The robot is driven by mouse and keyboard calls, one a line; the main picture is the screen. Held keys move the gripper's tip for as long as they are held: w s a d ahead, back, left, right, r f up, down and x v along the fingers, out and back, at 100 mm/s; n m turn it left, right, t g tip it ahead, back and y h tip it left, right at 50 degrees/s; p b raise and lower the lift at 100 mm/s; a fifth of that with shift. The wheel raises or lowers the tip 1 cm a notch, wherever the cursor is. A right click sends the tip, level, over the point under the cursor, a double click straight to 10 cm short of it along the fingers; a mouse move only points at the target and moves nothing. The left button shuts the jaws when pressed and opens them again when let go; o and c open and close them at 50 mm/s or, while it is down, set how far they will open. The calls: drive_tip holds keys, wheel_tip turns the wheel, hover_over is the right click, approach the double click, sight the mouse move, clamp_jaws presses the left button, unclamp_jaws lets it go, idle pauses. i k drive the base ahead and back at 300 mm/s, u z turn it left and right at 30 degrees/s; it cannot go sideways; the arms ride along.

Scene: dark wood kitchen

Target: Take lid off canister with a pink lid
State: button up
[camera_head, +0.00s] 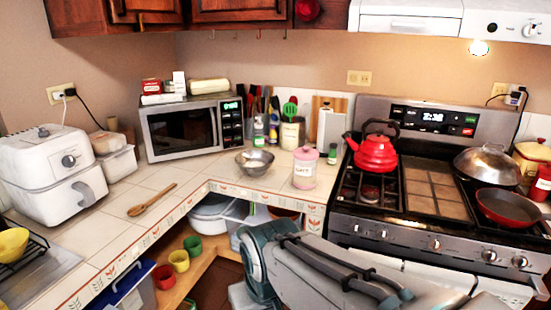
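The canister (304,176) stands upright on the tiled counter, left of the stove and near the counter's front edge. It has a pale pink body with a small dark-lettered label. Its pink lid (306,153) is seated on top, with a small knob. My arm crosses the lower middle of the view, below and in front of the canister and apart from it. My gripper is not in view, so I cannot see its fingers.
A metal bowl (254,162) sits left of the canister. A small green-topped jar (332,154) and a red kettle (375,152) are to its right. Utensils and a microwave (190,128) stand behind and left. The counter (185,185) around the wooden spoon (151,200) is mostly clear.

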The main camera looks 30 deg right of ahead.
sight(305, 153)
drive_tip(key=u, duration=0.55)
drive_tip(key=k, duration=0.6)
drive_tip(key=u, duration=0.15)
drive_tip(key=i, duration=1.2)
drive_tip(key=z, duration=1.1)
drive_tip(key=i, duration=1.15)
drive_tip(key=z, duration=1.7)
drive_tip(key=i, duration=0.5)
drive_tip(key=z, duration=0.5)
